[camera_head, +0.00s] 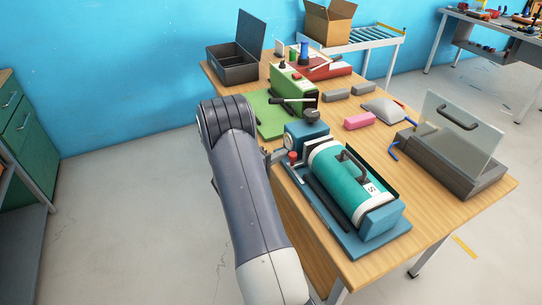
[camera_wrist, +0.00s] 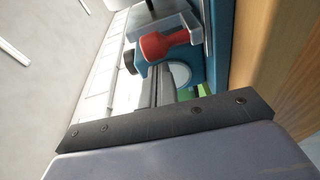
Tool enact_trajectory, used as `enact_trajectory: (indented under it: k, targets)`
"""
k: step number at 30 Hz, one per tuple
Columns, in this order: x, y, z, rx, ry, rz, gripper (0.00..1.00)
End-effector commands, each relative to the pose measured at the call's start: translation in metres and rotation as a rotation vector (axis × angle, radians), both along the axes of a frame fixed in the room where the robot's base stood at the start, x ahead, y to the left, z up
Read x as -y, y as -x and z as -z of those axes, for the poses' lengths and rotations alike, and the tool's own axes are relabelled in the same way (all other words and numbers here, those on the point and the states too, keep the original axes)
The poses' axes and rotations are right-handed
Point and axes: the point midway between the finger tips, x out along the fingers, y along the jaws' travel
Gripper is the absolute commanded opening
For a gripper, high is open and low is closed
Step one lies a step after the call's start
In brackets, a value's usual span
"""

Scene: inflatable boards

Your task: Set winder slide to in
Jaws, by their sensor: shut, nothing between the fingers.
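A blue machine with a teal roll (camera_head: 338,172) sits on a blue base (camera_head: 370,246) at the table's near edge. A red knob (camera_head: 292,157) stands at its left end, beside my arm. I cannot tell for sure which part is the winder slide. In the wrist view the red knob (camera_wrist: 168,43) lies just beyond my gripper (camera_wrist: 154,76), with a clear grey part behind it. My gripper is shut and empty, its fingers pointing toward the knob. Whether they touch it is unclear. In the head view my arm mostly hides the gripper (camera_head: 272,155).
A green machine (camera_head: 292,86) stands behind on the wooden table (camera_head: 440,205). A pink block (camera_head: 359,121), grey blocks (camera_head: 335,95) and a grey case with a clear lid (camera_head: 450,165) lie to the right. An open dark box (camera_head: 234,68) is at the back. The floor left of the table is clear.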

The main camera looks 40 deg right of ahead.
Motion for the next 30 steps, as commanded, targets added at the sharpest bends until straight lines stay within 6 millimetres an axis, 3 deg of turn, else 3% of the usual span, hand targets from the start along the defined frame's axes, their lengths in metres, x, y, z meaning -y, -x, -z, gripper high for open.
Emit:
enact_trajectory:
  k: [9, 20, 30]
  targets:
    - [-0.001, 0.002, 0.001, 0.000, 0.000, 0.000, 0.00]
    - [-0.010, 0.032, 0.002, 0.000, 0.000, 0.001, 0.00]
    - [-0.011, 0.035, 0.001, -0.002, 0.000, 0.006, 0.00]
